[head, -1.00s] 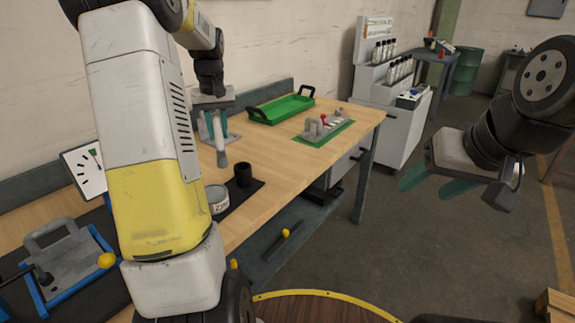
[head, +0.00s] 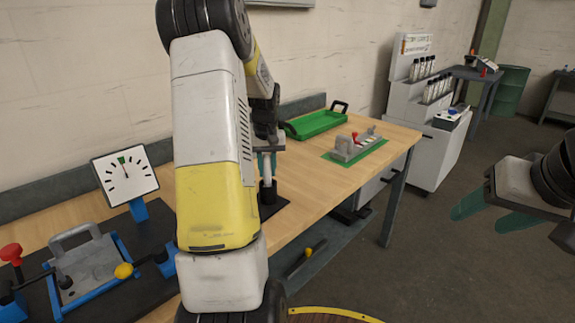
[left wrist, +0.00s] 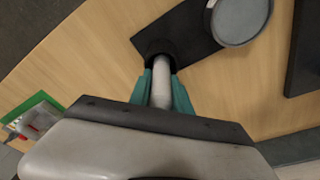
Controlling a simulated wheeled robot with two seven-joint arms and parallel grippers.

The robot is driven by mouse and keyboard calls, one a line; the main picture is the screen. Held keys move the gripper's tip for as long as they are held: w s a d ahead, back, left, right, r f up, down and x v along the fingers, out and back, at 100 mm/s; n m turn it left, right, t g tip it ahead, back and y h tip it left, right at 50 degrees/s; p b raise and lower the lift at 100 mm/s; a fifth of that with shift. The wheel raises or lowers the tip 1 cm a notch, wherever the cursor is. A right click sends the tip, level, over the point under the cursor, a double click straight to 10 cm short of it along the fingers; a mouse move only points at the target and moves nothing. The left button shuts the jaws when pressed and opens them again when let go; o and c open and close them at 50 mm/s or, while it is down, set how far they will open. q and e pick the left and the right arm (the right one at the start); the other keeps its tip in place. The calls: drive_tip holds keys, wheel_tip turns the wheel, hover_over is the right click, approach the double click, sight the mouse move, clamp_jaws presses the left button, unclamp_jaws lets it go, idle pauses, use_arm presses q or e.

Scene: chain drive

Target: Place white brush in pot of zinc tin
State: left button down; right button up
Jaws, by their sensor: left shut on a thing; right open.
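The white brush (left wrist: 161,85) is upright between the teal fingers of my left gripper (head: 266,163), which is shut on it. Its lower end is at the mouth of the black pot (head: 270,207). In the left wrist view the brush end meets the dark opening of the pot (left wrist: 158,47); how deep it sits I cannot tell. The tin (left wrist: 240,22), round with a grey top, stands on the dark mat beside the pot. In the head view my arm hides the tin. My right gripper (head: 493,214) is open and empty, off to the right, away from the bench.
A green tray (head: 318,123) and a grey fixture on a green mat (head: 355,147) lie farther along the bench. A dial gauge (head: 125,175) and a blue-framed fixture (head: 90,265) stand at the left. Bare bench top (head: 315,195) is right of the pot.

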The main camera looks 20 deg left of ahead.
use_arm(q)
drive_tip(key=c, duration=1.2)
unclamp_jaws()
drive_tip(key=shift+f, duration=0.1)
drive_tip(key=r, duration=0.4)
drive_tip(key=s+r, duration=0.1)
drive_tip(key=r, duration=0.6)
drive_tip(key=shift+s+d+r, duration=0.25)
drive_tip(key=shift+d+r, duration=0.15)
drive_tip(key=s+d+r+m+t+h, duration=0.15)
drive_tip(key=s+d+r, duration=0.25)
drive_tip(key=s+d, duration=0.4)
drive_tip(key=s+d+r+m+t, duration=0.2)
drive_tip(key=s+d+r+m, duration=0.1)
drive_tip(key=s+d, duration=0.5)
drive_tip(key=shift+m+t+h, duration=0.55)
drive_tip(key=shift+m+h, duration=0.2)
drive_tip(key=s+d, duration=0.1)
drive_tip(key=s, duration=0.1)
drive_tip(key=s+d+f, duration=0.1)
drive_tip(key=s+d, duration=0.1)
drive_tip(key=s, duration=0.1)
drive_tip(key=s+d+f, duration=0.1)
drive_tip(key=s+d, duration=0.1)
drive_tip(key=s, duration=0.1)
drive_tip(key=shift+s+f, duration=0.15)
drive_tip(key=shift+s, duration=0.1)
